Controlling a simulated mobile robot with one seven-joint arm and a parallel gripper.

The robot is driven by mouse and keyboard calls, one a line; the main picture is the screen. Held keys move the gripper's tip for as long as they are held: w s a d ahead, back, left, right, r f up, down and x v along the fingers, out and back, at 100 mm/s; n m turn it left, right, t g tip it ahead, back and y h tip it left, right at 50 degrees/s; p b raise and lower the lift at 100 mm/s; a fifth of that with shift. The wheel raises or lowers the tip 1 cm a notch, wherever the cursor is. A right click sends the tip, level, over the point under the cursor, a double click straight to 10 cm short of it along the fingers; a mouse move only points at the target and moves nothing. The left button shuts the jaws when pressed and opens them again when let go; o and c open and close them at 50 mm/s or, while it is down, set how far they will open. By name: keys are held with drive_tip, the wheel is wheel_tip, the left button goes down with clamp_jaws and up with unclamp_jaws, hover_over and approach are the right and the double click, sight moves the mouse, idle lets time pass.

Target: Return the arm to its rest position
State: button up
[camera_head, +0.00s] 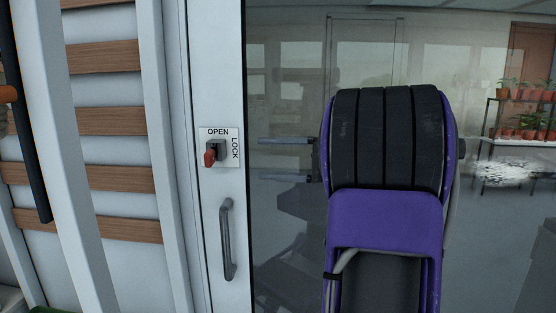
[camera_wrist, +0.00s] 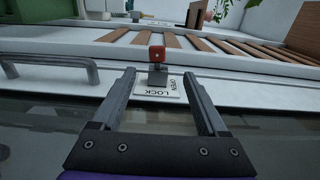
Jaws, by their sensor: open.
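My gripper (camera_head: 262,159) is in front of the glass door, with its two fingers pointing left toward the latch. The fingers are spread and hold nothing. In the wrist view my gripper (camera_wrist: 158,76) also shows open, with the latch beyond the gap between its fingers. My purple and black arm fills the right middle of the head view. The latch (camera_head: 210,152) has a red-tipped lever on a white plate marked OPEN and LOCK. The red tip also shows in the wrist view (camera_wrist: 157,54). In the head view the fingertips are apart from the latch.
A grey door handle (camera_head: 227,240) is below the latch on the white door frame (camera_head: 208,80). Wooden slats (camera_head: 108,120) are at the left. A shelf with potted plants (camera_head: 525,105) appears at the right in the glass area. A white post (camera_head: 70,190) stands at the left.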

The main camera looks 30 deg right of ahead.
drive_tip(key=shift+s+d, duration=0.35)
drive_tip(key=shift+d, duration=0.15)
